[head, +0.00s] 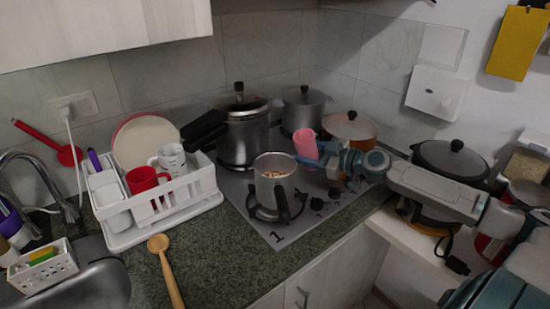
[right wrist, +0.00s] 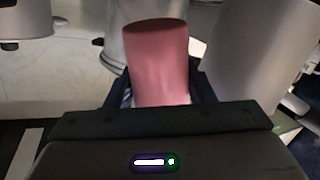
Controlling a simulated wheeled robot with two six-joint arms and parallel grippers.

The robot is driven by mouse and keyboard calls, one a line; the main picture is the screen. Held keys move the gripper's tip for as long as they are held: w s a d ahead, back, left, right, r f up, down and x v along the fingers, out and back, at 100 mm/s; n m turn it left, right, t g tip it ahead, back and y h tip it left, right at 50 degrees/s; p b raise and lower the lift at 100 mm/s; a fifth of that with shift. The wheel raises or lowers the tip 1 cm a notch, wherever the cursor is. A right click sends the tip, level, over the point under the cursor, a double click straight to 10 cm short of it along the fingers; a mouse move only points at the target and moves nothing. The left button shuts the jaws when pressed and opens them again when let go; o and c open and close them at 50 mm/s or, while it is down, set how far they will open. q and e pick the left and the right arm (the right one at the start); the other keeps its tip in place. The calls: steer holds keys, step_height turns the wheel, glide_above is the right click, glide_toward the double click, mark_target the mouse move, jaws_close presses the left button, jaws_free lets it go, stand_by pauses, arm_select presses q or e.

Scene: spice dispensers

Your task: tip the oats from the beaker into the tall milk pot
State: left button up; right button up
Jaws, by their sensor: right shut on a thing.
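The pink beaker (head: 305,143) is held by my right gripper (head: 322,161), behind and to the right of the milk pot. It leans somewhat to the left in the head view. In the right wrist view the beaker (right wrist: 158,65) sits between the jaws, with its dark rim at the top; what is inside cannot be made out. The tall steel milk pot (head: 275,195) stands upright on the front left burner. Pale brown bits, like oats, show inside its mouth. The beaker and pot appear apart. My left gripper is not in view.
A pressure cooker (head: 242,135), a lidded steel pot (head: 304,110) and an orange-brown lidded pan (head: 350,130) stand behind. A white dish rack (head: 200,187) with mugs is at left. A wooden spoon (head: 168,270) lies on the dark counter (head: 220,255).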

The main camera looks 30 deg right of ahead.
mark_target(313, 134)
steer(key=shift+d+f+m+t+p, duration=0.1)
steer(key=shift+d+m+t+p, duration=0.25)
steer(key=shift+m+p, duration=0.8)
steer(key=shift+d+r+p, duration=0.1)
steer(key=shift+r+p, duration=0.1)
steer(key=shift+p, duration=0.5)
steer(key=shift+d+r+m+t+y+p, duration=0.1)
steer(key=shift+d+m+t+y+p, duration=0.15)
steer(key=shift+m+y+p, duration=0.45)
steer(key=shift+h, duration=0.3)
step_height(313, 134, up, 5)
steer(key=p, duration=0.6)
